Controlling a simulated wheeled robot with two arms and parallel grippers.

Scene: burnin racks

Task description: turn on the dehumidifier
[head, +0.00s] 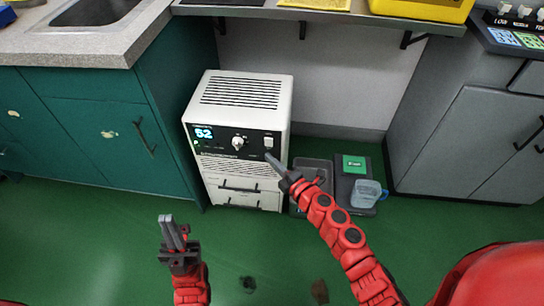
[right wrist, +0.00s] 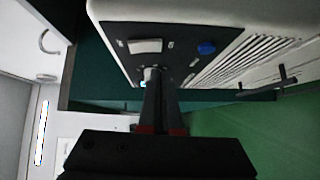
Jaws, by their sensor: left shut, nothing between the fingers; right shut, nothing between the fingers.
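The dehumidifier (head: 245,92) is a white box with a top grille on the floor between the cabinets. Its black front panel has a lit display (head: 203,132) reading what looks like 52, a round knob (head: 238,143) and a white switch (head: 268,142). In the right wrist view the panel shows the white switch (right wrist: 145,46), a blue button (right wrist: 207,47) and the knob (right wrist: 152,73), partly behind my fingers. My right gripper (head: 270,158) is shut and empty, its tips close to the panel below the switch; contact cannot be told. My left gripper (head: 168,218) is shut and empty, low in front.
Teal cabinets (head: 90,140) with a sink stand at left, a grey cabinet (head: 462,140) at right. A shelf (head: 340,14) overhangs behind. Dark scales or trays with a clear blue jug (head: 366,193) lie right of the dehumidifier. The green floor in front is mostly clear.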

